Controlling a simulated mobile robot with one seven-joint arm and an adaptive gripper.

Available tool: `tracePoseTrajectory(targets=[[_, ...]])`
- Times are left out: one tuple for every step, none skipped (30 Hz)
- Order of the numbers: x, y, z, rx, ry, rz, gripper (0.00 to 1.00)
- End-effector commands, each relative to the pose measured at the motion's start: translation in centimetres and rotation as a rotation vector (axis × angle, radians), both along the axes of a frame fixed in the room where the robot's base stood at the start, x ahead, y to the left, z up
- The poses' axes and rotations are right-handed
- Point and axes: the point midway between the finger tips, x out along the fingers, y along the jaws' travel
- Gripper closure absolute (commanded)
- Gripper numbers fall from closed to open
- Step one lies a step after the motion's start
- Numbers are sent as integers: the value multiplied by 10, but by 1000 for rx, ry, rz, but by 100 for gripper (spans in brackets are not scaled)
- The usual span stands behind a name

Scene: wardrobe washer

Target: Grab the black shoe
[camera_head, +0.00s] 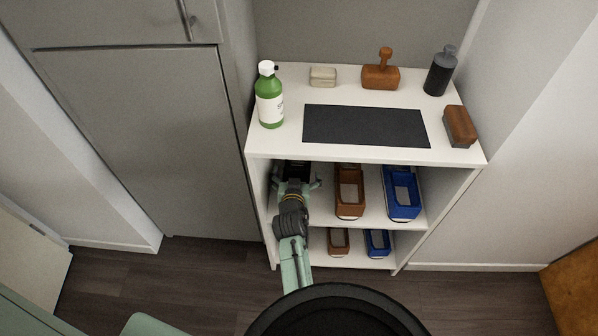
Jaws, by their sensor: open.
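A black shoe (297,169) stands at the left end of the upper shelf in the white shoe rack. Only its dark back part shows, just beyond my gripper. My gripper (296,182) is open, reaching into that shelf from the front with its fingers spread to left and right near the shoe. My wrist and arm hide most of the shoe's near end. I cannot tell whether the fingers touch it or stand around it.
Brown shoes (349,192) and blue shoes (401,193) stand to the right on the same shelf. The white rack top (278,147) overhangs the shelf and bears a green bottle (269,97), a black mat (365,126) and brushes. A grey cabinet (140,130) stands close on the left.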

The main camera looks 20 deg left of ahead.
Motion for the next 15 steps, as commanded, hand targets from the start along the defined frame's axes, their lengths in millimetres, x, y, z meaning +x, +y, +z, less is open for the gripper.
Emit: tracePoseTrajectory(targets=[[-1, 0, -2, 0, 0, 0, 5], [-1, 0, -3, 0, 0, 0, 5], [-1, 0, -3, 0, 0, 0, 5], [-1, 0, -2, 0, 0, 0, 5], [-1, 0, -2, 0, 0, 0, 5], [-1, 0, -2, 0, 0, 0, 5], [-1, 0, -2, 0, 0, 0, 5], [-1, 0, -2, 0, 0, 0, 5], [-1, 0, -2, 0, 0, 0, 6], [-1, 0, -2, 0, 0, 0, 8], [-1, 0, -2, 0, 0, 0, 10], [-1, 0, -2, 0, 0, 0, 12], [-1, 0, -2, 0, 0, 0, 14], [-1, 0, -2, 0, 0, 0, 16], [-1, 0, -2, 0, 0, 0, 19]])
